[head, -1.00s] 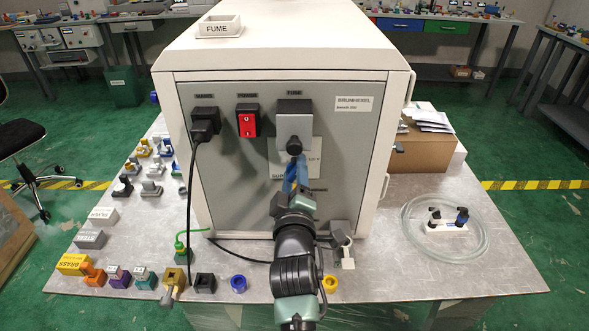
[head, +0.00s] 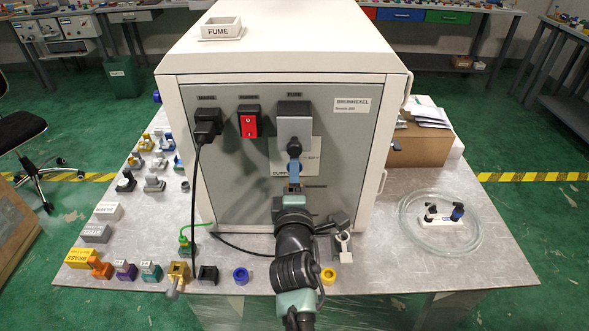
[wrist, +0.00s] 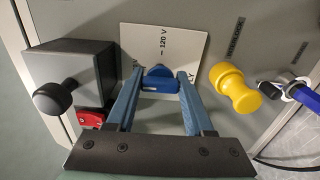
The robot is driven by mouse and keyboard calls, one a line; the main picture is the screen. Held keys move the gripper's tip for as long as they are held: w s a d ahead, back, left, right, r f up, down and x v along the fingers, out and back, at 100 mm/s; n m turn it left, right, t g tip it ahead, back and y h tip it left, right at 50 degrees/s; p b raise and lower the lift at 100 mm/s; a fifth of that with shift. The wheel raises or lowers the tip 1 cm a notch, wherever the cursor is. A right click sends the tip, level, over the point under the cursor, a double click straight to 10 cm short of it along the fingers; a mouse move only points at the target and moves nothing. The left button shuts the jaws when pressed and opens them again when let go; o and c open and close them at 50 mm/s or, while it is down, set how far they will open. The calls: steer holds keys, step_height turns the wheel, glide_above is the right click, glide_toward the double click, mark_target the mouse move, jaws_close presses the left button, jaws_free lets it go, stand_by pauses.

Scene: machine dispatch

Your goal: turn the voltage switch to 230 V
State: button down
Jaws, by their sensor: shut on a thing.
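The knob's setting cannot be read. My gripper (wrist: 160,76) has one blue finger on each side of the knob and is shut on it. In the head view, my gripper (head: 294,172) is at the lower middle of the grey panel, below the fuse box, and hides the knob.
The panel (head: 240,185) belongs to a white cabinet (head: 290,40). A grey fuse box (head: 294,122) with a black cap, a red power switch (head: 249,124) and a mains plug (head: 207,125) sit nearby. In the wrist view, a yellow fitting (wrist: 235,88) protrudes close to my right finger.

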stand_by(0.3)
steer(key=shift+c, duration=1.4)
jaws_free()
steer(key=s, duration=1.3)
steer(key=shift+p, duration=0.3)
